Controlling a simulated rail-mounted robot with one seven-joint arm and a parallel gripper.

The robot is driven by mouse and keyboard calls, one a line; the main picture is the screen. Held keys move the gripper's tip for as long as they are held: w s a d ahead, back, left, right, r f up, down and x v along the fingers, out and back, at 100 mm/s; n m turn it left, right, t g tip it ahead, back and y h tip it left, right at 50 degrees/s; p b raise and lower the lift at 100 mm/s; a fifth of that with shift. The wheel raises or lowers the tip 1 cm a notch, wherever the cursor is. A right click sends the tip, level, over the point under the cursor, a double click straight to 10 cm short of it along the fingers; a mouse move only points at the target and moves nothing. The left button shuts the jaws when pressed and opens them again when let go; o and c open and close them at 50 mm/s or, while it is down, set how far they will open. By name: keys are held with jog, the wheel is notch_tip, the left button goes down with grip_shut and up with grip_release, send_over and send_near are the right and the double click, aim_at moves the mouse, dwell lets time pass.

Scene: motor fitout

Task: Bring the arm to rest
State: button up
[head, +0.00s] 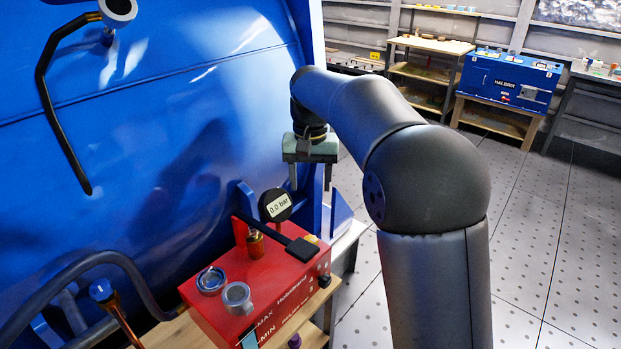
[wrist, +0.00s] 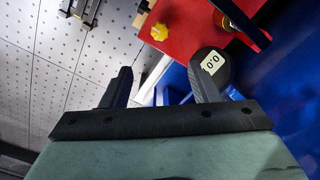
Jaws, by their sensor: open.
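My gripper (head: 308,178) hangs at the end of my dark arm in the head view, above and behind a red box (head: 275,277). In the wrist view my gripper (wrist: 164,84) shows two dark fingers spread apart with nothing between them. A round gauge (head: 275,205) reading 0.0 bar stands on the red box; it also shows in the wrist view (wrist: 209,68), behind the right finger. I cannot tell whether that finger touches it.
A large blue tank wall (head: 180,110) fills the left. A black hose (head: 110,258) and a copper pipe (head: 122,322) are at lower left. Shelves and a blue case (head: 510,80) stand far back. The tiled floor (head: 560,230) to the right is clear.

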jog(key=s+d+f, duration=0.3)
jog(key=s+d, duration=0.2)
jog(key=s, duration=0.5)
jog(key=s+d+f, duration=0.4)
jog(key=s+d, duration=0.1)
jog(key=s, duration=0.5)
jog(key=s+d+f, duration=0.3)
jog(key=s+d, duration=0.1)
jog(key=s, duration=0.6)
jog(key=shift+s+d+f+n, duration=0.25)
jog(key=shift+s+d+n, duration=0.1)
jog(key=shift+d+n, duration=0.05)
